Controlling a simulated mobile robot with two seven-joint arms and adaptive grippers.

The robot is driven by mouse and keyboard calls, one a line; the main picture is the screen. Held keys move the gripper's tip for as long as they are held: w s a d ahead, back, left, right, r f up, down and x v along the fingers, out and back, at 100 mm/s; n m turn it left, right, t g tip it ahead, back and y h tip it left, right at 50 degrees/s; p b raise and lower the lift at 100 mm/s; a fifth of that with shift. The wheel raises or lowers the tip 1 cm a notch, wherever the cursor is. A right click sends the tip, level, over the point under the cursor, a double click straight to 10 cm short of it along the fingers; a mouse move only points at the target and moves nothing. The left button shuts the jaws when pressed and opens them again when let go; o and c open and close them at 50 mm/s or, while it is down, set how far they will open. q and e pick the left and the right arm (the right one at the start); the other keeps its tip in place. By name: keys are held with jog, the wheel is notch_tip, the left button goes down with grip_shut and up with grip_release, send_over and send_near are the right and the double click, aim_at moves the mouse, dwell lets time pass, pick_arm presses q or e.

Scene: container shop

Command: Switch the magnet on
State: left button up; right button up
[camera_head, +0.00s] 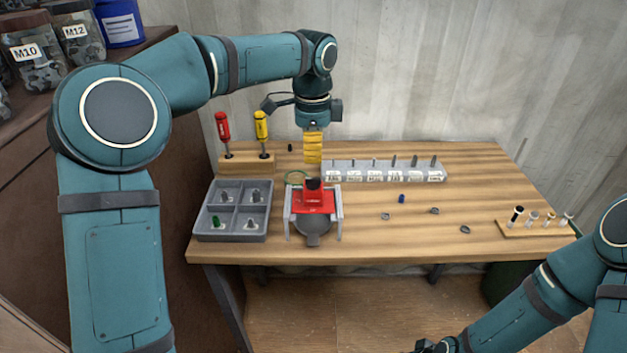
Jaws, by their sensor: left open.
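A red block with a dark top (314,203) sits in a grey bracket (339,222) on the wooden bench, with a round dark grey part under it. It looks like the magnet, but I cannot make out its switch or its setting. My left gripper (313,160) points down above and behind the red block, apart from it. Its yellow fingers are seen edge-on, and it is open with nothing visible in it. My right gripper (433,346) shows only as dark parts at the bottom edge, well below and right of the block.
A grey four-compartment tray (236,236) stands left of the bracket. Red (222,126) and yellow (261,126) screwdrivers stand in a wooden holder behind it. A labelled pin rack (385,172) is to the right. Small loose parts and a wooden strip (536,229) lie farther right.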

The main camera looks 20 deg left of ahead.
aim_at(313, 178)
pick_arm(q)
notch_tip(313, 178, down, 8)
jog(key=shift+w+f+b, duration=0.1)
jog(key=shift+b, duration=0.75)
grip_shut()
